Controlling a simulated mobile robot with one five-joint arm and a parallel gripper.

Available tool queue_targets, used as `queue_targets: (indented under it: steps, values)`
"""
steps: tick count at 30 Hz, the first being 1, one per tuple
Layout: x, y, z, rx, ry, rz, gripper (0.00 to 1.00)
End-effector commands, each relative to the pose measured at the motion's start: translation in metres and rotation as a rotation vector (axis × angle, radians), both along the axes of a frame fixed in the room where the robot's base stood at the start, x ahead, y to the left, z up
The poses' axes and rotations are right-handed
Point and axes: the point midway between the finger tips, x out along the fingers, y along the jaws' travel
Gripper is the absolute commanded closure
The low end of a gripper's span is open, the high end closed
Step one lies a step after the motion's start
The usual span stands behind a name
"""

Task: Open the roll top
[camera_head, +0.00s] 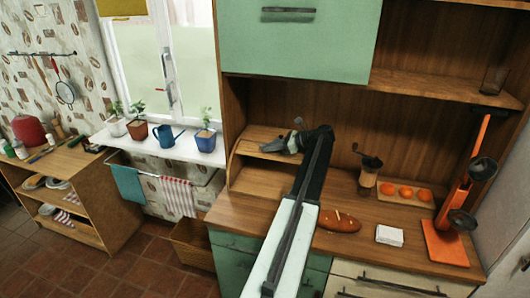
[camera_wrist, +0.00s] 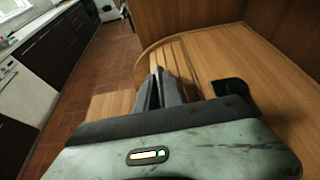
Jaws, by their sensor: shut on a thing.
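The roll top (camera_head: 262,145) is the slatted wooden front of a bread box (camera_head: 236,160) with a curved side, at the left end of the cabinet's worktop. Below its slats the box front looks open onto a wooden inside. My gripper (camera_head: 290,143) reaches over the worktop to the roll top and is shut on it. In the wrist view, the gripper's fingers (camera_wrist: 160,75) are close together against the slats of the roll top (camera_wrist: 188,62). The exact part held is hidden between the fingers.
Right of the box stand a coffee grinder (camera_head: 368,172), an egg tray (camera_head: 405,189) and an orange stand (camera_head: 448,225). A bread loaf (camera_head: 338,221) and a white block (camera_head: 389,235) lie nearer the front edge. An upper green cupboard (camera_head: 295,42) hangs above.

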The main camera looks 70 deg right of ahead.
Motion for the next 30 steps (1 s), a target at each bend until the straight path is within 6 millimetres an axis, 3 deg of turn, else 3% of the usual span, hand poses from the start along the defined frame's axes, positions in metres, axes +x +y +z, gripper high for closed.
queue_targets:
  steps: [6, 20, 21, 23, 30]
  values:
    - [-0.012, -0.015, 0.003, -0.003, 0.002, -0.012, 1.00]
    - [-0.023, -0.018, 0.001, -0.002, 0.008, -0.026, 1.00]
    - [-0.023, -0.019, 0.001, -0.002, 0.008, -0.026, 0.86]
    - [-0.024, -0.019, 0.001, -0.002, 0.008, -0.026, 0.70]
    - [-0.021, -0.018, 0.002, -0.003, 0.005, -0.024, 0.68]
